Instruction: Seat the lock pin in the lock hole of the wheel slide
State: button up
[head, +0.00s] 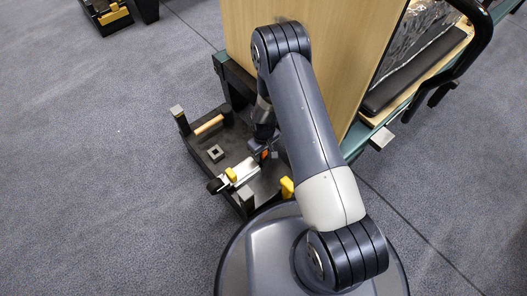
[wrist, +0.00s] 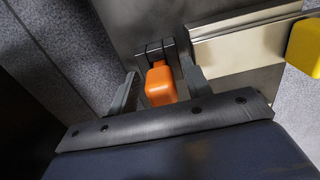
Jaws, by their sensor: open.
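An orange knob (wrist: 160,84), which looks like the head of the lock pin, sits at a dark bracket (wrist: 154,50) beside the rail in the wrist view. My gripper (wrist: 160,88) is open, with one finger on each side of the knob. A gap shows on the left; the right finger is very near, and I cannot tell if it touches. The knob also shows as a small orange spot in the head view (head: 264,154). The wheel slide's silver rail (wrist: 245,42) runs right from the bracket. The pin's shaft and the lock hole are hidden.
Another yellow piece (head: 287,187) stands near my base. A tall wooden panel (head: 350,50) rises behind my arm.

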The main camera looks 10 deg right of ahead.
jog(key=shift+r, duration=0.1)
notch_tip(320, 180, up, 12)
jog(key=p, duration=0.5)
notch_tip(320, 180, down, 13)
jog(key=b, duration=0.5)
jog(key=shift+b, duration=0.3)
notch_tip(320, 180, up, 3)
jog(key=shift+r+p, duration=0.2)
jog(key=shift+p, duration=0.75)
jog(key=shift+r, duration=0.6)
